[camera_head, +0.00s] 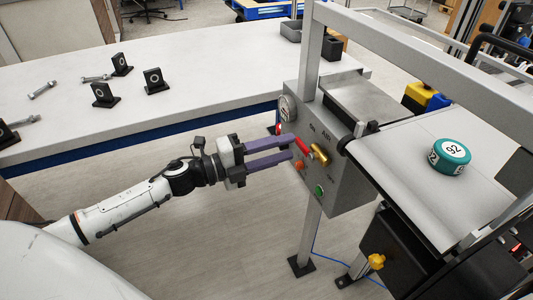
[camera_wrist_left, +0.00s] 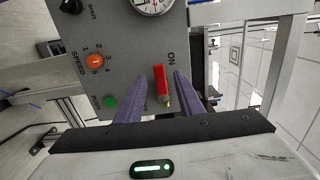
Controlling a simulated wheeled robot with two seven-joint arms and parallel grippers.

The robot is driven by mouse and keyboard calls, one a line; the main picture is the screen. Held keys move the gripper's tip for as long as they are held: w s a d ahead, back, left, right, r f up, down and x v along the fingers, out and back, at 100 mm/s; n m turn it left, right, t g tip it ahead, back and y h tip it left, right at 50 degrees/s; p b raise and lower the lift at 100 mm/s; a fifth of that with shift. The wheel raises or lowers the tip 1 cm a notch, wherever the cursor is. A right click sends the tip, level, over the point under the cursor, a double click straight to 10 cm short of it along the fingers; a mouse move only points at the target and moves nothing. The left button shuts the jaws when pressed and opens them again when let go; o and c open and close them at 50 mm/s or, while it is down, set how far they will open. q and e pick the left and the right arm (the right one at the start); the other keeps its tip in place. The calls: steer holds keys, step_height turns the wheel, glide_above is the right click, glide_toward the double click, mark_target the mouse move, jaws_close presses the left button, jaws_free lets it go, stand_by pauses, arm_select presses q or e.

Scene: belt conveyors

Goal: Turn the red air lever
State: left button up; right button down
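The red air lever (camera_head: 303,147) sits on the front of the grey control box (camera_head: 345,189), beside a brass fitting (camera_head: 319,155). My left gripper (camera_head: 291,149) comes in from the left with two purple fingers spread apart, their tips close to the box face. In the left wrist view the red lever (camera_wrist_left: 161,82) shows between the two fingers of my left gripper (camera_wrist_left: 157,92), near the "ON" marking. The fingers are apart with gaps to the lever, the right finger nearer it. My right gripper is not in view.
The box carries a gauge (camera_head: 287,108), an orange speed knob (camera_head: 299,164) and a green button (camera_head: 319,190). A teal round weight (camera_head: 450,156) lies on the conveyor belt (camera_head: 421,172). A white table (camera_head: 210,68) with several black blocks stands behind my left arm.

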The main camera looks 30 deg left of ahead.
arm_select(q)
steer(key=v, duration=0.4)
steer(key=shift+s+a, duration=0.3)
steer(key=s+d+f+n+y, duration=0.2)
steer(key=s+f+n+y, duration=0.2)
steer(key=f+n, duration=0.4)
steer(key=s+d+f+n+y, duration=0.1)
steer(key=s+f+n+y, duration=0.25)
steer(key=f+n, duration=0.45)
steer(key=s+d+f+n+g, duration=0.2)
steer(key=s+d+f+n, duration=0.1)
steer(key=s, duration=0.4)
steer(key=s+d+f+n+g, duration=0.3)
steer(key=s+d+f+n, duration=0.1)
steer(key=s+f, duration=0.3)
steer(key=shift+f+n+g+y, duration=0.3)
steer(key=shift+f+n+y, duration=0.1)
steer(key=shift+f+y, duration=0.1)
